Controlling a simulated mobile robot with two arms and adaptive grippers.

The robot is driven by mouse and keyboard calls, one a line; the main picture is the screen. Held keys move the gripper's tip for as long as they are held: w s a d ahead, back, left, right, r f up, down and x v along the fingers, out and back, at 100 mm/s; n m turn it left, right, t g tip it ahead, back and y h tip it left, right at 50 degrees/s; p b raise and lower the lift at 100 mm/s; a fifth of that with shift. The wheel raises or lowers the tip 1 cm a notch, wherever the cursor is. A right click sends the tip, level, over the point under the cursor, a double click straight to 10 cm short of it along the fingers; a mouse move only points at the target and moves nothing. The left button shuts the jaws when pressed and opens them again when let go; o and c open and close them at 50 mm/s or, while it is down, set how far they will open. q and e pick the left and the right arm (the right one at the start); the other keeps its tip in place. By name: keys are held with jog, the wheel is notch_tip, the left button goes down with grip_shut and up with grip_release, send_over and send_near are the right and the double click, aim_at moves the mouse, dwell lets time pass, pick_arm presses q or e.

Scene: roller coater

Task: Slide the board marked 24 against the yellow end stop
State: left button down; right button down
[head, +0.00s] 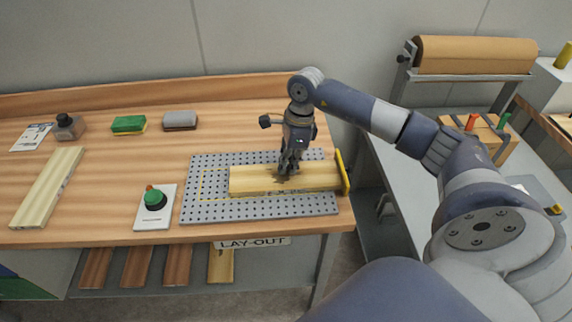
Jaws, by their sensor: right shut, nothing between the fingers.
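A pale yellow wooden board (248,180) lies flat on the grey perforated plate (210,211). Its right end is at the yellow end stop (344,172) at the plate's right edge; I cannot tell whether they touch. Small dark marks show on its front edge, too small to read. My right gripper (287,171) points down over the middle of the board, its fingers shut and empty, at or just above the board's top face. It hides part of the board. My left gripper is not in view.
A long pale board (47,187) lies at the far left. A green sponge-like block (129,124), a grey block (179,120) and an ink bottle (68,126) stand behind.

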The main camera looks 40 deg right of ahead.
aim_at(328, 170)
jog(key=shift+s+d+f+b, duration=0.15)
jog(key=shift+s+d+b, duration=0.05)
jog(key=shift+b, duration=0.1)
jog(key=shift+s+d+b, duration=0.2)
jog(key=shift+d+b, duration=0.15)
jog(key=s+d+b, duration=0.1)
jog(key=d, duration=0.1)
jog(key=s+d+b, duration=0.1)
jog(key=d, duration=0.2)
jog(key=s+d+b, duration=0.1)
jog(key=s+d, duration=0.1)
jog(key=d, duration=0.1)
jog(key=shift+b, duration=0.4)
jog(key=shift+s+d+r, duration=0.25)
jog(key=shift+s+d, duration=0.1)
jog(key=shift+d, duration=0.3)
jog(key=shift+a, duration=0.1)
